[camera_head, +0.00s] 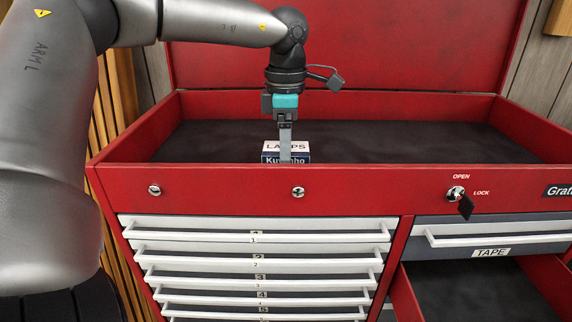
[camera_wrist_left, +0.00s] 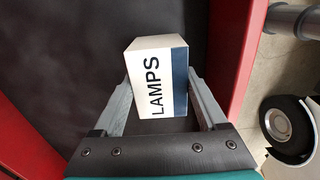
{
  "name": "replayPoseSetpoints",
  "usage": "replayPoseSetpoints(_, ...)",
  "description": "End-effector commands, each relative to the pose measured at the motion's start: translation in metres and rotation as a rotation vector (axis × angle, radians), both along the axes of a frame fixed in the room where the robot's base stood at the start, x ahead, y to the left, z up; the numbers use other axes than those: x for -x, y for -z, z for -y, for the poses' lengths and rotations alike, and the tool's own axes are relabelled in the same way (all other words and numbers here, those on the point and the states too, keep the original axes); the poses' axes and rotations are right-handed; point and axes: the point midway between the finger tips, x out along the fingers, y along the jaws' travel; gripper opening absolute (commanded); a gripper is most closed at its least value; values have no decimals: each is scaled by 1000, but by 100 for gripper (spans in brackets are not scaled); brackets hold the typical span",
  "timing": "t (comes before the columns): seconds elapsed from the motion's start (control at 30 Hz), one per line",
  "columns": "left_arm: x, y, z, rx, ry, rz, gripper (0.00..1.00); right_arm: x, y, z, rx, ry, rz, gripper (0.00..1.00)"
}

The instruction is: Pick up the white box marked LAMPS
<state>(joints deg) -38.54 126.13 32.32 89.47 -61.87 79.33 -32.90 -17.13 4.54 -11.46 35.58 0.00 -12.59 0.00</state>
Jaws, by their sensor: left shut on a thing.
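The white box marked LAMPS (camera_head: 286,147) is in the dark-lined top tray of the red tool chest, near the front wall. It has a dark blue band with lettering on its front side. My left gripper (camera_head: 285,158) points down at the box and its fingers are shut on it. In the left wrist view the box (camera_wrist_left: 156,80) sits between the two grey fingers (camera_wrist_left: 160,105), one on each side. The front wall hides the box's lower part in the head view, so I cannot tell whether it touches the tray floor. My right gripper is not in view.
The red tool chest (camera_head: 230,187) has its lid up behind the tray. The tray floor (camera_head: 420,143) is clear to the right. An open drawer (camera_head: 480,292) stands out at lower right, below the TAPE drawer (camera_head: 500,240). A key (camera_head: 465,206) hangs from the front lock.

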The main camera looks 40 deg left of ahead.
Motion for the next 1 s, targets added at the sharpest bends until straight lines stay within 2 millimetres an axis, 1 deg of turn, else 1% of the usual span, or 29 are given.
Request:
replayPoseSetpoints(0.03, 0, 0, 0, 0, 0, 0, 58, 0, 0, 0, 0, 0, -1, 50)
replayPoseSetpoints(0.07, 0, 0, 0, 0, 0, 0, 55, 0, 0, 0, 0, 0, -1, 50)
replayPoseSetpoints(0.5, 0, -1, 0, 0, 1, 0, 6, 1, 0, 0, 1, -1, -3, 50)
replayPoseSetpoints(0.57, 0, -1, 0, 0, 1, 0, 0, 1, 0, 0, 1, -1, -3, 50)
replayPoseSetpoints(1.0, -1, -4, 0, -1, 0, 3, 0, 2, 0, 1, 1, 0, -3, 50)
